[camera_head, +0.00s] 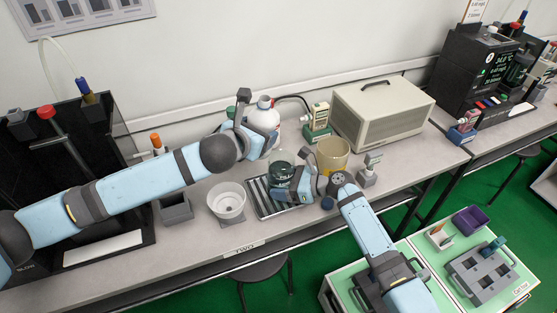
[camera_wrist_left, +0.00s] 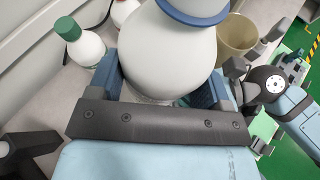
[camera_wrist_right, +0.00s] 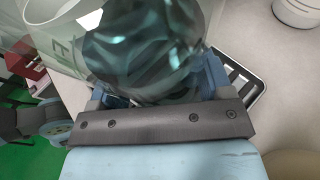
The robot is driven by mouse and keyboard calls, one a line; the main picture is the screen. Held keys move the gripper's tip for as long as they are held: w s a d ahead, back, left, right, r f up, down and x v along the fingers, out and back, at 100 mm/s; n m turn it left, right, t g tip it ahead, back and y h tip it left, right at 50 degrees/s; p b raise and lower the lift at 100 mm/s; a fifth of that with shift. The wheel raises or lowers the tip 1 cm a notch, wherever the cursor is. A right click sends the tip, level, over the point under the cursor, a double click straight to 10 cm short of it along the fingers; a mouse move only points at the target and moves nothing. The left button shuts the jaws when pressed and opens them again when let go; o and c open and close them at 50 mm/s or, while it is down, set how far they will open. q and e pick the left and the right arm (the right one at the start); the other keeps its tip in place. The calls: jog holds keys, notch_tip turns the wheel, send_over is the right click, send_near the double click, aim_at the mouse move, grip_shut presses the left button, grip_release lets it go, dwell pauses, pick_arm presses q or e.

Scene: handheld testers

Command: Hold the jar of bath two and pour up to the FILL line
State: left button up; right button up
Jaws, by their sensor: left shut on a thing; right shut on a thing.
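A clear glass jar (camera_head: 281,160) with dark teal content stands on or just over a slatted tray (camera_head: 258,208). My right gripper (camera_head: 297,184) is shut on it low down. In the right wrist view the jar (camera_wrist_right: 150,50) fills the space between the fingers, with green lettering near its pale upper part; the liquid level is unclear. My left gripper (camera_head: 258,138) is shut on a round white bottle (camera_head: 263,115), behind and above the jar. In the left wrist view this bottle (camera_wrist_left: 168,50) has a blue collar; its mouth is out of view.
A yellowish beaker (camera_head: 333,153) stands right of the jar and a white pot (camera_head: 227,198) left of it. A beige case (camera_head: 381,108) is behind. A green-capped bottle (camera_wrist_left: 80,42) stands near my left gripper. A trolley (camera_head: 462,262) is at lower right.

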aim_at(256, 116)
pick_arm(q)
jog(key=shift+s+d+r, duration=0.1)
jog(key=shift+r, duration=2.45)
pick_arm(e)
jog(key=o, duration=0.8)
jog(key=shift+c, duration=0.2)
jog(key=v, duration=1.1)
jog(key=shift+s+d+r, duration=0.1)
jog(key=shift+s+d, duration=0.1)
jog(key=shift+d, duration=0.15)
jog(key=shift+s, duration=0.1)
